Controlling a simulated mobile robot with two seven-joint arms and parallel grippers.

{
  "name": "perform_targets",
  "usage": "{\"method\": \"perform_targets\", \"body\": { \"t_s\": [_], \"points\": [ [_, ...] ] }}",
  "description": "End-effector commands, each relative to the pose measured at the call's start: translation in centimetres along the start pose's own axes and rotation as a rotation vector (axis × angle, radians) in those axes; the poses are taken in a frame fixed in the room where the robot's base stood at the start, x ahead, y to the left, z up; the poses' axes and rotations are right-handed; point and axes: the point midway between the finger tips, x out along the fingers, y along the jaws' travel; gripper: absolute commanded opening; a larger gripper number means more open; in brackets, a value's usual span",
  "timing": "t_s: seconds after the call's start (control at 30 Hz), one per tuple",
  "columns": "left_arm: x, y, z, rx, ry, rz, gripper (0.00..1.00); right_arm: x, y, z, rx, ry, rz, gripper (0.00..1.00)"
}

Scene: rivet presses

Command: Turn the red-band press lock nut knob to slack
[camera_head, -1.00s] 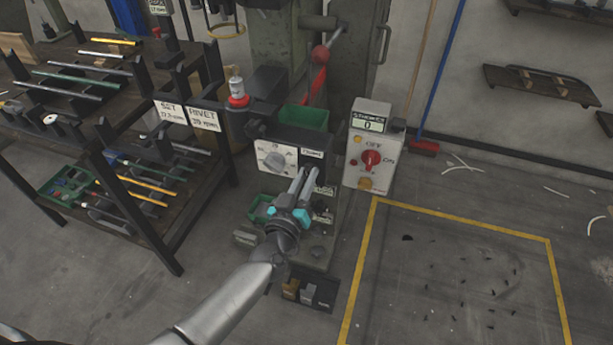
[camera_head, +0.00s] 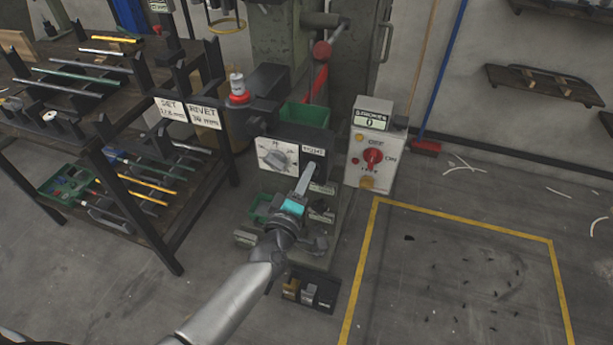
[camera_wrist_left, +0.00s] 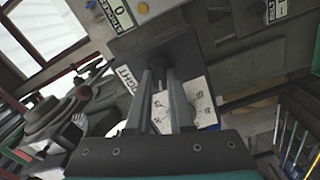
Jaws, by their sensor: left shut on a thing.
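The red-band press (camera_head: 265,80) stands in the middle of the head view, with a red ring (camera_head: 238,98) under its grey-white cylinder. On its front panel is a white dial (camera_head: 277,158) with a grey pointer knob; a small HEIGHT label sits to its right. My left gripper (camera_head: 306,172) reaches the dark panel below that label. Its fingers are shut on the lock nut knob, which they mostly hide. In the left wrist view the fingertips (camera_wrist_left: 163,72) meet a dark part, with the white dial (camera_wrist_left: 198,100) behind them. My right gripper is not in view.
A grey control box (camera_head: 372,145) with a red switch stands right of the press. A green bin (camera_head: 303,116) sits behind the panel. A dark rack (camera_head: 95,120) with rods stands at left. The yellow-outlined floor at right is mostly clear.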

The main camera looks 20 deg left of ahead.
Motion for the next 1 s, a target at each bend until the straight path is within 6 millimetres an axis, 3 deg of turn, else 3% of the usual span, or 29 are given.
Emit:
{"method": "perform_targets", "body": {
  "t_s": [0.4,1.0],
  "points": [
    [-0.1,-0.2,0.1,-0.229,-0.001,-0.002,0.00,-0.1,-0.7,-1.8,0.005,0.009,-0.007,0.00],
    [-0.1,-0.1,0.1,-0.273,-0.002,-0.002,0.00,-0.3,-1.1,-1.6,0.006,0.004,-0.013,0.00]
  ]
}}
